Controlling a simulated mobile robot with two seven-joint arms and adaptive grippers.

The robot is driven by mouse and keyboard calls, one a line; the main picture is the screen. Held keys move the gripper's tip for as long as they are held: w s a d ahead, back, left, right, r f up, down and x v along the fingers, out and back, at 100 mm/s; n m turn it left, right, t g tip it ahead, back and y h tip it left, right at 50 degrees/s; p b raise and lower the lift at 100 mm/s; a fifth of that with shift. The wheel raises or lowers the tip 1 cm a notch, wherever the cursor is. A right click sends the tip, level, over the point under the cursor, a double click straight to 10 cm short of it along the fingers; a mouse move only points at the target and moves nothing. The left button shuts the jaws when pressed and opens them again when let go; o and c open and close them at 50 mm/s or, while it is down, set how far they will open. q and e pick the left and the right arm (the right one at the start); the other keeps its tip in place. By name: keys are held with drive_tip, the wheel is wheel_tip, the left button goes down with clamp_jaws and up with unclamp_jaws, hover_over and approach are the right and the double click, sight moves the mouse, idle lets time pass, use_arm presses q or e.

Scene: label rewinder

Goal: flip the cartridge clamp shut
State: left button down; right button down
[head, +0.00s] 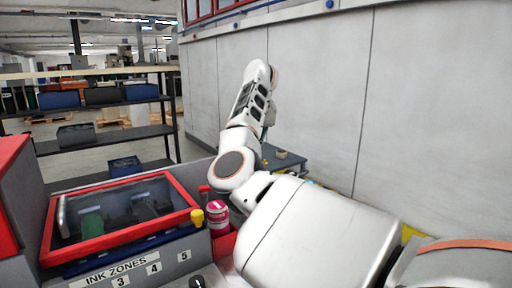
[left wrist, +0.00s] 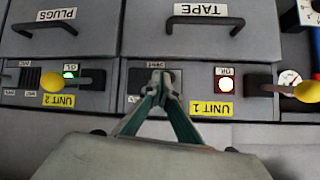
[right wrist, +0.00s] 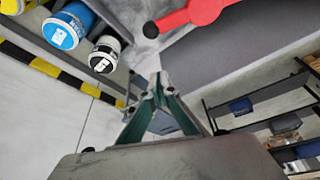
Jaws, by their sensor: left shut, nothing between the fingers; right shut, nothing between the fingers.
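A red lever with a black ball end (right wrist: 188,17) shows at the top of the right wrist view; it may be the cartridge clamp, but I cannot tell its position. A blue cartridge (right wrist: 68,27) and a black-and-white one (right wrist: 104,53) lie at upper left there. My right gripper (right wrist: 158,82) is shut and empty, apart from the lever in the picture. In the head view a magenta-and-white cartridge (head: 217,217) stands beside the ink cabinet, partly behind my arm. My left gripper (left wrist: 160,82) is shut and empty, in front of the unit panels.
The left wrist view shows upside-down drawers labelled TAPE (left wrist: 203,47) and PLUGS (left wrist: 50,45), with yellow-knobbed levers below. The ink cabinet has a red-framed window (head: 120,245) and a yellow knob (head: 197,217). Shelving (head: 90,150) stands behind; a grey panelled wall (head: 320,90) is at right.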

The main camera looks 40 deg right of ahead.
wheel_tip(320, 180, down, 6)
drive_tip(key=s+a, duration=0.1)
drive_tip(key=shift+s+f+p, duration=0.25)
drive_tip(key=shift+p, duration=0.15)
drive_tip(key=shift+s, duration=0.2)
idle(0.5)
